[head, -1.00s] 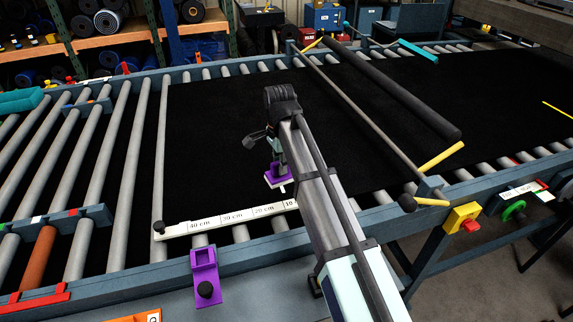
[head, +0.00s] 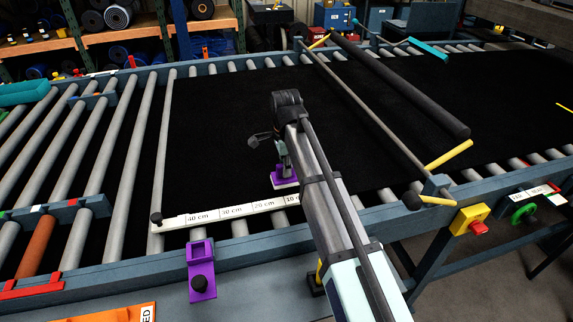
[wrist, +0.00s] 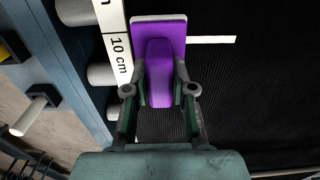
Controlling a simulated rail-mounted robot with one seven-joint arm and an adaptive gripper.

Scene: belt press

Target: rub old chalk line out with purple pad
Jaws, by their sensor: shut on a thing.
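My gripper (wrist: 160,92) is shut on the purple pad (wrist: 165,70), a purple block with a pale underside. In the head view the purple pad (head: 283,182) is at or just above the black belt (head: 225,150), beside the white ruler (head: 235,211); contact is unclear. In the wrist view a short white line (wrist: 213,40) on the belt, apparently chalk, runs right from the pad's edge. The pad may hide part of it. Another white mark (wrist: 157,140) shows between the fingers. The arm hides the ruler's right end in the head view.
A purple clamp (head: 201,270) sits on the front rail. A dark bar (head: 375,105) crosses the belt to the right, near a yellow handle (head: 448,154). A yellow box with a red button (head: 472,222) is on the frame. The belt left of my gripper is clear.

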